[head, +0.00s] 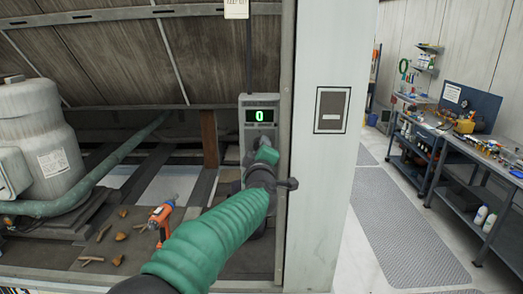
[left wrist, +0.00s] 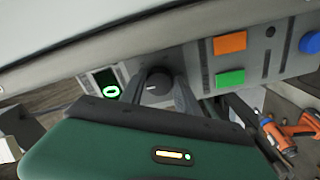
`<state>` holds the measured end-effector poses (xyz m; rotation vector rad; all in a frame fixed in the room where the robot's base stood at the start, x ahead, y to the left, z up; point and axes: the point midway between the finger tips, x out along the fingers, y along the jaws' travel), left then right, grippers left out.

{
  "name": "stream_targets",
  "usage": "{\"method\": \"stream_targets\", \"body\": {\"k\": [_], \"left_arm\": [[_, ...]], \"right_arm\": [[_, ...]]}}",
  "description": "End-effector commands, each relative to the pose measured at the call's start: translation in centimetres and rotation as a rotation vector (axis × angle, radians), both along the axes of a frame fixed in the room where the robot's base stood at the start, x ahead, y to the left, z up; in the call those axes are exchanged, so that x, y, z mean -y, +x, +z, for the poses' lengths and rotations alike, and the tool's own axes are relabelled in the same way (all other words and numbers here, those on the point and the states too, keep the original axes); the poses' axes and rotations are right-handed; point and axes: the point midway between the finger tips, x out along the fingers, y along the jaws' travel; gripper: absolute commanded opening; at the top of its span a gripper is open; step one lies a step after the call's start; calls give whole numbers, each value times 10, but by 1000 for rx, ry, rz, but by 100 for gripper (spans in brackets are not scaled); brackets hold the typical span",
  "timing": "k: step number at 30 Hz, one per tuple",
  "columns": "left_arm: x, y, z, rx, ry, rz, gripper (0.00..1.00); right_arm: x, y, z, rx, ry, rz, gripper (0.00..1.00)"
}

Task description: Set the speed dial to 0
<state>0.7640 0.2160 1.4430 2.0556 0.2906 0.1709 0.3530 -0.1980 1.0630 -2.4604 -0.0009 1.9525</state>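The control box (head: 257,103) is a grey unit on the post, and its green display (head: 262,115) reads 0. The display also shows in the left wrist view (left wrist: 107,84), reading 0. The speed dial (left wrist: 155,86) is a round black knob with a white mark, beside that display. My left gripper (left wrist: 156,92) has one finger on each side of the dial, close to its edges; I cannot tell whether they press on it. In the head view my left gripper (head: 262,165) is at the box just below the display and hides the dial. My right gripper is not in view.
An orange button (left wrist: 230,44) and a green button (left wrist: 230,78) are on the panel, with a blue button (left wrist: 311,42) farther right. A white pillar (head: 325,190) stands just right of the box.

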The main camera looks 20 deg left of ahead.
Motion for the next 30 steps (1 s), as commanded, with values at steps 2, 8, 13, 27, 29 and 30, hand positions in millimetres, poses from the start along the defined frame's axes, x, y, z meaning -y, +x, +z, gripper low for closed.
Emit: {"method": "stream_targets", "body": {"k": [2,8,13,27,29,30], "left_arm": [[0,0,-2,-2,0,0,49],[0,0,-1,-2,1,0,59],[0,0,-1,0,1,0,59],[30,-103,-3,2,1,-2,59],[35,-119,-3,0,0,-4,59],[37,-128,-2,1,0,-3,59]], "right_arm": [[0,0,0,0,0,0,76],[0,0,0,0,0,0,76],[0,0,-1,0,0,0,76],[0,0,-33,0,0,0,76],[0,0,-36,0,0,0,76],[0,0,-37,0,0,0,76]]}}
